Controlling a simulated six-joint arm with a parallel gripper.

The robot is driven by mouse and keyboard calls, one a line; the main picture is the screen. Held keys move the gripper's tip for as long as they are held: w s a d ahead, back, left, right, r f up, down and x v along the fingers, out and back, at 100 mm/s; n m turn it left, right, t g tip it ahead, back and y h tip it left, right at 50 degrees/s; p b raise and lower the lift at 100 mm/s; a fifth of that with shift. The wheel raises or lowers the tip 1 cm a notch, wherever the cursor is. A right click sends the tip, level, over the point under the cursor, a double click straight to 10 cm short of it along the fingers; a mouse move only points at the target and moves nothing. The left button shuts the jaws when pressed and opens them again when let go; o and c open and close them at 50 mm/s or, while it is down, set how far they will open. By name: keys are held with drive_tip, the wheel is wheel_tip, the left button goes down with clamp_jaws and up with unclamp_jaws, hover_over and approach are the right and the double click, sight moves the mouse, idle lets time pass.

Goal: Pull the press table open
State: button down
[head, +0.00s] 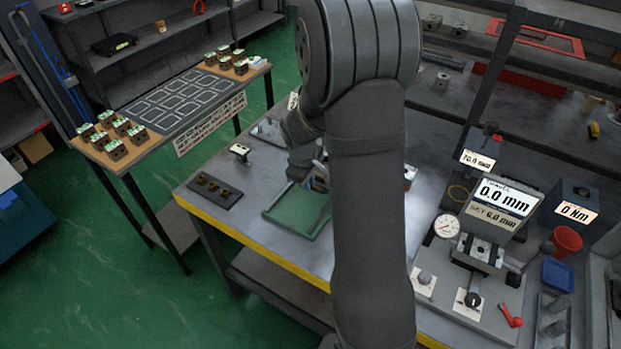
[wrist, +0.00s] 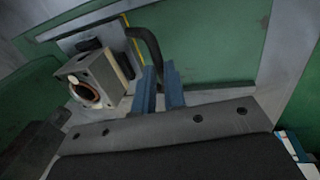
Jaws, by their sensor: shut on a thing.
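My gripper (wrist: 161,85) has its two blue fingers closed around the lower end of a black curved handle (wrist: 153,42) in the wrist view. The handle runs up beside a grey plate (wrist: 68,40) with a yellow edge stripe, which looks like the press table. A metal valve block (wrist: 97,77) with a round bore sits at this plate, left of my fingers. Green surface lies behind and to the right. In the head view, my arm hides the handle, the block and most of the press; a green tray-like surface (head: 300,217) shows in front.
The grey workbench (head: 230,205) has a yellow front edge. A dark block with brass fittings (head: 213,191) lies at its left. A gauge station reading 0.0 mm (head: 503,198) stands to the right. A side table (head: 150,150) holds several valve blocks. Bench between them is partly clear.

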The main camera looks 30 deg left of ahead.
drive_tip(key=s, duration=1.2)
drive_tip(key=shift+s, duration=0.4)
drive_tip(key=c, duration=1.5)
unclamp_jaws()
drive_tip(key=s+r, duration=0.3)
drive_tip(key=r, duration=1.4)
drive_tip(key=w+f, duration=0.1)
drive_tip(key=f, duration=0.4)
drive_tip(key=w+f, duration=0.1)
drive_tip(key=f, duration=0.5)
drive_tip(key=w+f, duration=0.1)
drive_tip(key=f, duration=0.5)
